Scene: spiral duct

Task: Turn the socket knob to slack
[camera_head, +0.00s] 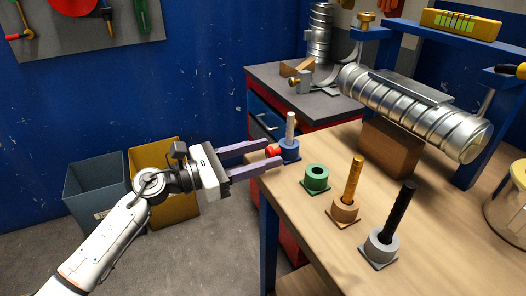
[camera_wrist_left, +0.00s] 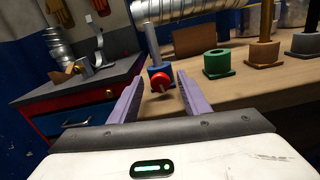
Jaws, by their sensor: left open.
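The blue socket (camera_head: 290,152) stands on the left edge of the wooden table, with a grey rod (camera_head: 290,125) upright in it. Its red knob (camera_head: 272,151) sticks out to the left, toward my gripper. My left gripper (camera_head: 274,154) is open, with its two purple fingers on either side of the red knob. In the left wrist view the red knob (camera_wrist_left: 160,80) shows between and just beyond the fingertips, below the blue socket (camera_wrist_left: 168,68). I cannot tell whether either finger touches it. My right gripper is not in view.
A green socket (camera_head: 316,178), a tan socket (camera_head: 345,208) with a yellow rod and a grey socket (camera_head: 380,247) with a black rod stand along the table (camera_head: 330,248). A spiral duct (camera_head: 420,110) lies behind, above a wooden block (camera_head: 390,148). A red tool cabinet (camera_head: 300,95) stands behind.

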